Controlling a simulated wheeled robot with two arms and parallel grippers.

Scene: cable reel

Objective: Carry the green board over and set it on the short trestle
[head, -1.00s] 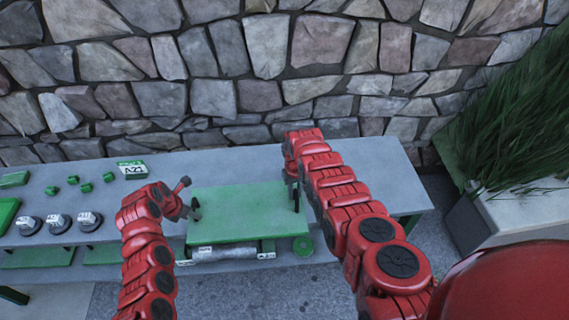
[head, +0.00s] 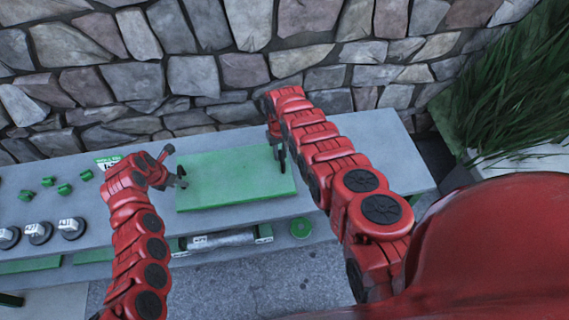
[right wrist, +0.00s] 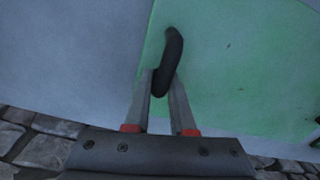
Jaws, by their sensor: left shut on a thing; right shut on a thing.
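The green board (head: 232,185) is a flat rectangle with an upright dark handle near each end. It is over the grey bench top, and I cannot tell whether it touches it. My left gripper (head: 177,179) is shut on the handle at its left end. My right gripper (head: 279,150) is shut on the handle at its right end. In the right wrist view the right fingers (right wrist: 160,88) close around the black handle (right wrist: 172,55), with the board (right wrist: 245,65) to the right. I cannot make out which support is the short trestle.
The grey bench (head: 375,150) runs along a stone wall (head: 250,60). Green blocks (head: 65,189) and round grey weights (head: 72,228) stand on its left part.

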